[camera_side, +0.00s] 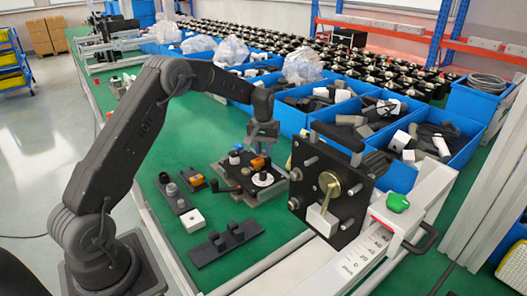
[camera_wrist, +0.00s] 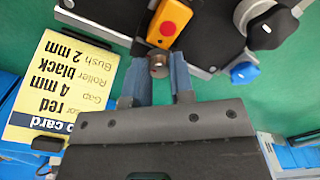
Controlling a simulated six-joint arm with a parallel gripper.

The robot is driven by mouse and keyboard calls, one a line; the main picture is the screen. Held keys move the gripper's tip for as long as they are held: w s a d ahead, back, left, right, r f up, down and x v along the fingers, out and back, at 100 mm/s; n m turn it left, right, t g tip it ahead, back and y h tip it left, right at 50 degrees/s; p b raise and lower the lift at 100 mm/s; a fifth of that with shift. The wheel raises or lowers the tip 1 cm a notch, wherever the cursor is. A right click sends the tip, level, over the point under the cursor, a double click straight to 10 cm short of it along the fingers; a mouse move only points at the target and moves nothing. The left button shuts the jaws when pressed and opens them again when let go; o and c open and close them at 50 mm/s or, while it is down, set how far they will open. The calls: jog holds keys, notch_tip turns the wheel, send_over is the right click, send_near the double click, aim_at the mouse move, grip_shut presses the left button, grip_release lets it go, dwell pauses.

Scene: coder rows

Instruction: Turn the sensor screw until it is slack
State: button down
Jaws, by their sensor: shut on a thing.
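The orange sensor (camera_wrist: 166,24) with a red round face sits on a dark fixture plate (camera_wrist: 208,45) in the wrist view. It also shows in the side view (camera_side: 258,163). A small brownish screw (camera_wrist: 158,66) is at the sensor's near end. My gripper (camera_wrist: 161,72) has its two blue-grey fingers on either side of the screw and is shut on it. In the side view my gripper (camera_side: 262,140) points down over the fixture, and the screw cannot be made out there. Whether the screw is tight or slack does not show.
A black knob (camera_wrist: 272,28) and a blue knob (camera_wrist: 244,72) stand close by on the fixture. A yellow and white card (camera_wrist: 58,85) lies beside it.

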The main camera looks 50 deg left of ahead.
jog(key=n, duration=0.8)
jog(key=shift+r+n, duration=0.1)
jog(key=shift+n, duration=0.2)
jog(key=shift+n, duration=0.5)
jog(key=n, duration=0.9)
jog(key=c, duration=1.1)
grip_release()
